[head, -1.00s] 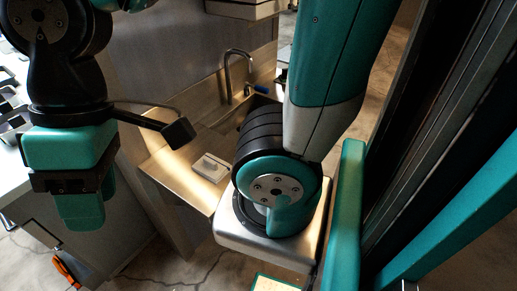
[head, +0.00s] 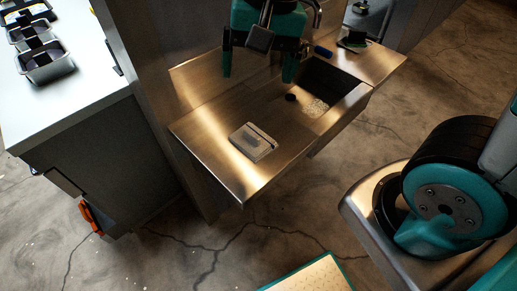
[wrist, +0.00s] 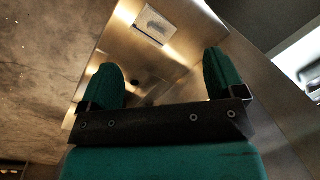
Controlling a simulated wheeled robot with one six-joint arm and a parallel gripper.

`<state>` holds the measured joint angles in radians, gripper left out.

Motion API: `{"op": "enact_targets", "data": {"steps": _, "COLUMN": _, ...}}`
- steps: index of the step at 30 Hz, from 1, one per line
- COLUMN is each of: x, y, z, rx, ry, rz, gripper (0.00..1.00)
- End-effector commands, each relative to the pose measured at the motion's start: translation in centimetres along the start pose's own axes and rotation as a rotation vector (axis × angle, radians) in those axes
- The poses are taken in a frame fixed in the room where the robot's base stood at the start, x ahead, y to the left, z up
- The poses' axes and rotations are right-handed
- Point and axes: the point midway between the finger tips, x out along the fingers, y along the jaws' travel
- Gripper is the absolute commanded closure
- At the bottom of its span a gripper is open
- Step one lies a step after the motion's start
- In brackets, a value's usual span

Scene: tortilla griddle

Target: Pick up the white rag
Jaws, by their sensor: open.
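The white rag (head: 253,142) looks like a flat, pale grey-white folded rectangle. It lies on the steel counter (head: 205,122) to the left of the sink basin. It also shows near the top of the wrist view (wrist: 153,26), beyond my fingertips. My gripper (head: 258,66) is over the back part of the counter and sink, behind the rag and apart from it. Its two green fingers are spread wide with nothing between them, as the wrist view (wrist: 161,64) also shows.
A white worktop (head: 70,100) with metal containers (head: 46,64) stands at left. A dark item (head: 353,39) rests on the counter's far right. The counter around the rag is clear.

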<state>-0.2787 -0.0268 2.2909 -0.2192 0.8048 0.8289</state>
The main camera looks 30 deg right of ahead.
Motion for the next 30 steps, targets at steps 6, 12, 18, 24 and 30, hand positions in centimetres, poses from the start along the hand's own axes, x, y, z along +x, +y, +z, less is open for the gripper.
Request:
{"op": "enact_targets", "data": {"steps": 6, "x": 6.6, "y": 0.1, "z": -6.4, "rx": 0.623, "ry": 0.070, "rz": 0.100, "gripper": 0.12}}
{"op": "enact_targets", "data": {"steps": 12, "x": 8.4, "y": 0.3, "z": -8.4, "rx": 0.857, "ry": 0.109, "rz": 0.128, "gripper": 0.12}}
{"op": "enact_targets", "data": {"steps": 18, "x": 12.1, "y": 1.0, "z": -8.6, "rx": 0.873, "ry": 0.109, "rz": 0.133, "gripper": 0.12}}
{"op": "enact_targets", "data": {"steps": 24, "x": 16.6, "y": 1.8, "z": -8.8, "rx": 0.871, "ry": 0.109, "rz": 0.132, "gripper": 0.12}}
{"op": "enact_targets", "data": {"steps": 30, "x": 19.3, "y": 2.2, "z": -9.0, "rx": 0.870, "ry": 0.110, "rz": 0.129, "gripper": 0.12}}
